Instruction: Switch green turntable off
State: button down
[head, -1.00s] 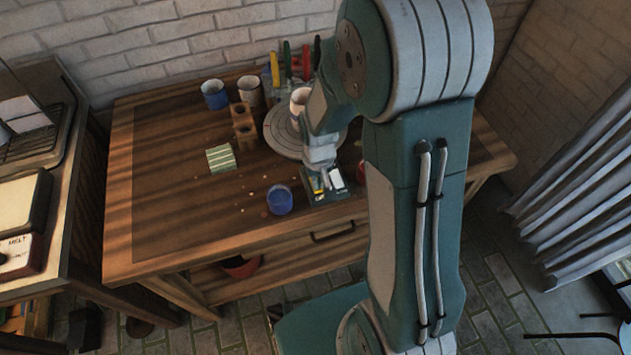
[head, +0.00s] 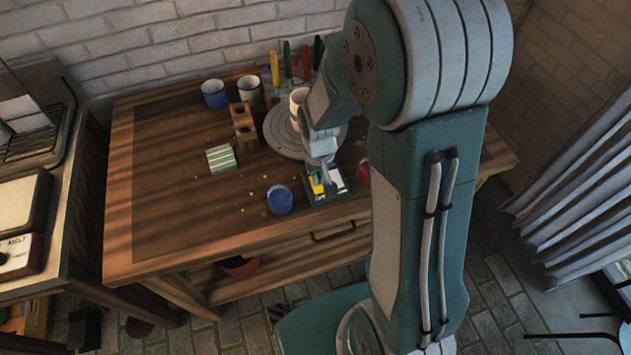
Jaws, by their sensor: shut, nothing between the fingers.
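The turntable (head: 283,142) is a round grey disc towards the back of the wooden table, with a white cup (head: 298,97) standing on it. A small dark green control box (head: 338,194) with yellow and white patches sits at the turntable's front, near the table's front edge. My gripper (head: 318,176) is shut and empty, pointing down just above or at the box's back part. I cannot tell whether it touches the box. My arm hides the turntable's right part, and the switch's position is too small to read.
A blue cup (head: 280,200) stands left of the box. A green striped tile (head: 221,158), a wooden block with holes (head: 243,124) and two mugs (head: 214,94) stand further left. Upright coloured tools (head: 287,60) are at the back. A red item (head: 363,172) is partly behind my arm.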

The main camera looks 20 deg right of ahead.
aim_at(318, 188)
jog(key=shift+r, duration=2.3)
jog(key=shift+r, duration=0.15)
jog(key=s+r+t, duration=0.5)
jog(key=s+r, duration=0.9)
jog(key=r, duration=0.5)
jog(key=shift+t, duration=0.3)
jog(key=shift+s, duration=0.1)
